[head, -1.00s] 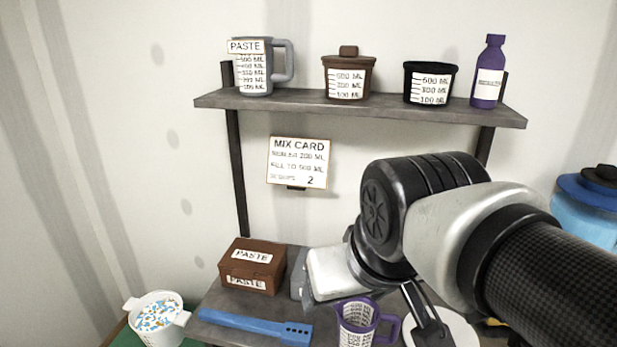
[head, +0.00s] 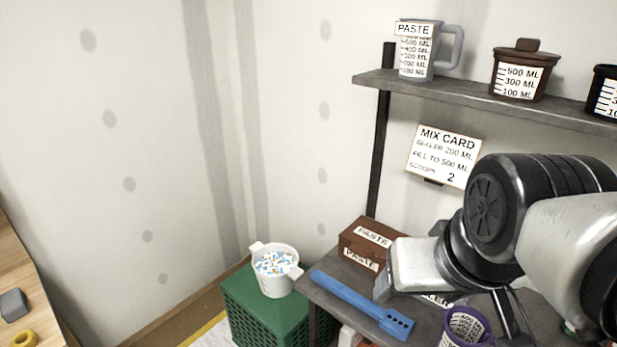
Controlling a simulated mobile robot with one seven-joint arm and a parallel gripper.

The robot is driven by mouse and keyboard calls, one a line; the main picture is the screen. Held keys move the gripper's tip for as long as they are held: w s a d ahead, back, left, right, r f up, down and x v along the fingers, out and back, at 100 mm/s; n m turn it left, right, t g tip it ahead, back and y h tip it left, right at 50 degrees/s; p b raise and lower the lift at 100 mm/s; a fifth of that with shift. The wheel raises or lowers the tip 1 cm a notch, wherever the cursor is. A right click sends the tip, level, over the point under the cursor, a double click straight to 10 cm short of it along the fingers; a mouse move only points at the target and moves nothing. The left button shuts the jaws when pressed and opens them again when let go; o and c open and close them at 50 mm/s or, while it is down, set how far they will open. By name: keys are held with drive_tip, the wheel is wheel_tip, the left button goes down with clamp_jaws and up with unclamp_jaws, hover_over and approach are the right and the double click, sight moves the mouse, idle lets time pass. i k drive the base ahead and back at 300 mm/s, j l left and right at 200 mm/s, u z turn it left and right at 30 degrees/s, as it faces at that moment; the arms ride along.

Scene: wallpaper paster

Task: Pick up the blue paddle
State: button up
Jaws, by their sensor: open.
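The blue paddle (head: 362,305) is a long flat bar with holes at its right end. It lies on the lower shelf, slanting from the shelf's left edge toward the purple cup (head: 466,327). My gripper (head: 412,278) is at the end of my arm, above the lower shelf, behind and to the right of the paddle in the head view. It is open and apart from the paddle. My own arm hides much of it, and its fingertips do not show clearly. A brown paste box (head: 364,236) stands behind the paddle.
A white pot (head: 276,285) of coloured pieces stands on a green crate (head: 243,312), left of the paddle. The upper shelf (head: 470,92) holds a paste mug and tubs. A mix card (head: 443,157) hangs below it. A wooden table (head: 18,270) is at far left.

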sight(396, 324)
drive_tip(key=i+j, duration=0.2)
drive_tip(key=j, duration=0.15)
drive_tip(key=i+j+z, duration=0.1)
drive_tip(key=j, duration=0.3)
drive_tip(key=i+j, duration=0.25)
drive_tip(key=j, duration=0.15)
drive_tip(key=i+j+z, duration=0.1)
drive_tip(key=j, duration=0.25)
drive_tip(key=i+j, duration=0.2)
drive_tip(key=j, duration=0.2)
